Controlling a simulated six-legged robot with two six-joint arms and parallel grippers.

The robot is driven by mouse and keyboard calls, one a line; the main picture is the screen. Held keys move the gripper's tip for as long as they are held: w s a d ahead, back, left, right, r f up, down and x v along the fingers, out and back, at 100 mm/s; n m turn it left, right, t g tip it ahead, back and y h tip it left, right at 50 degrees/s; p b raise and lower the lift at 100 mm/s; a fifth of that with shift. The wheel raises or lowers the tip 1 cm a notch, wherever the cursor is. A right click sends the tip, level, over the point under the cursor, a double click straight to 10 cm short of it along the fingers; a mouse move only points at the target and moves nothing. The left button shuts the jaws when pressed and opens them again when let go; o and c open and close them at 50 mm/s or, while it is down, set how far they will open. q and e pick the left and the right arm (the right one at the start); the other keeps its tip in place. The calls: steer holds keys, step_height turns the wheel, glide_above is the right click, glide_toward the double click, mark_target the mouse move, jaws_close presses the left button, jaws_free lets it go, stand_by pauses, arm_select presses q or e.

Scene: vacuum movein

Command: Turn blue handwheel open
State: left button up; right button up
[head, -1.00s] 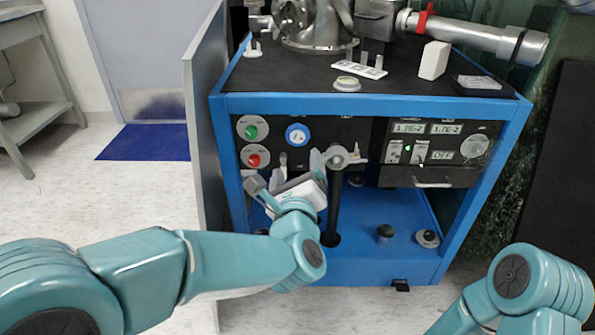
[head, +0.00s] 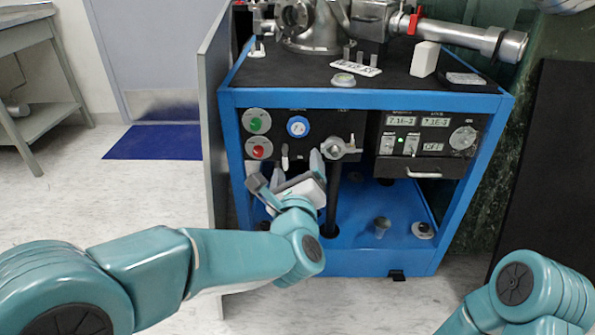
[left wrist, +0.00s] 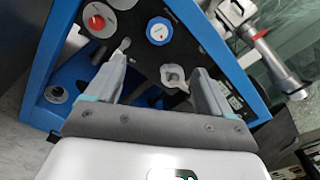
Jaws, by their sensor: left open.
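The blue handwheel (head: 298,126) is a small round blue dial with a pale centre on the black front panel of the blue-framed cabinet. In the left wrist view it shows whole (left wrist: 159,31), beyond the fingertips. My left gripper (head: 284,172) is open and empty, in front of the panel and below the handwheel in the head view. In the left wrist view its two fingers (left wrist: 158,70) stand apart, with nothing between them and no visible contact with the wheel. Only part of my right arm shows, at the lower right; its gripper is out of view.
A green button (head: 257,121) and a red button (head: 258,149) sit left of the wheel. A grey valve handle (head: 336,148) is at its lower right, close to the left gripper's right finger. A grey side panel (head: 212,130) stands along the cabinet's left edge.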

steer(key=shift+s, duration=0.25)
